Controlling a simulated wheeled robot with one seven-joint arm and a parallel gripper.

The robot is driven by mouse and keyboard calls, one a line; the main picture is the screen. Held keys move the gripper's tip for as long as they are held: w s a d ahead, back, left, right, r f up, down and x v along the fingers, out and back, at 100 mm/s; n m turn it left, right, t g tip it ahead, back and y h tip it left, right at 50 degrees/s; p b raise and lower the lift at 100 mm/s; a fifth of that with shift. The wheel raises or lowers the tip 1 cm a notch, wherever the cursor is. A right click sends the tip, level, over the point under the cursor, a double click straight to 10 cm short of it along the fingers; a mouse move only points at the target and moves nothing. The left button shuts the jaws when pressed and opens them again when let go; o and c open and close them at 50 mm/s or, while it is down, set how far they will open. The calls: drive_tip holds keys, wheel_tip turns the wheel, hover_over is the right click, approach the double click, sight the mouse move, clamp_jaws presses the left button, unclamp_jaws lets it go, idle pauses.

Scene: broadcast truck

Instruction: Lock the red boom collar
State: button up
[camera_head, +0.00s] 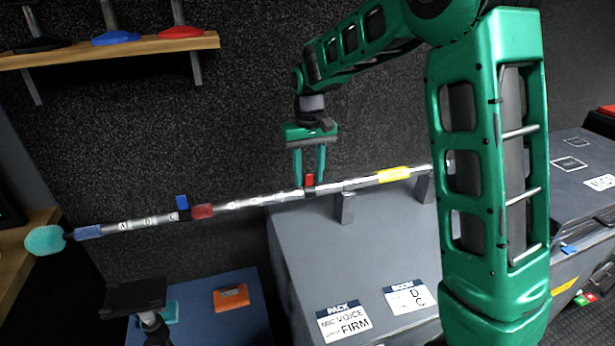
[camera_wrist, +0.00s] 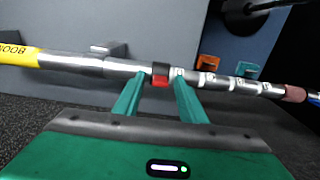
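The boom pole (camera_head: 255,202) runs across the picture, with letter marks along its sections. The red boom collar is a black band with a red lever (camera_head: 309,180), which stands upright on top of the pole in the head view. In the wrist view the collar (camera_wrist: 161,70) shows with its red part (camera_wrist: 161,81) between my fingertips. My gripper (camera_head: 310,184) hangs over the pole with its fingers apart, one on each side of the red lever. I cannot tell whether either finger touches it.
A blue lever (camera_head: 182,202) stands on the pole farther left, beside a red sleeve (camera_head: 203,211). A teal foam tip (camera_head: 45,240) ends the pole. Rests (camera_head: 346,207) hold it over a grey case (camera_head: 320,260) with cards. A shelf (camera_head: 110,50) is upper left.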

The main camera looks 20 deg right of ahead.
drive_tip(key=shift+f, duration=0.3)
clamp_jaws()
drive_tip(key=shift+w+g, duration=0.35)
drive_tip(key=shift+g, duration=0.35)
unclamp_jaws()
drive_tip(key=shift+r, duration=0.15)
wheel_tip(320, 180, up, 10)
drive_tip(key=w, duration=0.1)
drive_tip(key=shift+w+r, duration=0.2)
drive_tip(key=shift+r, duration=0.05)
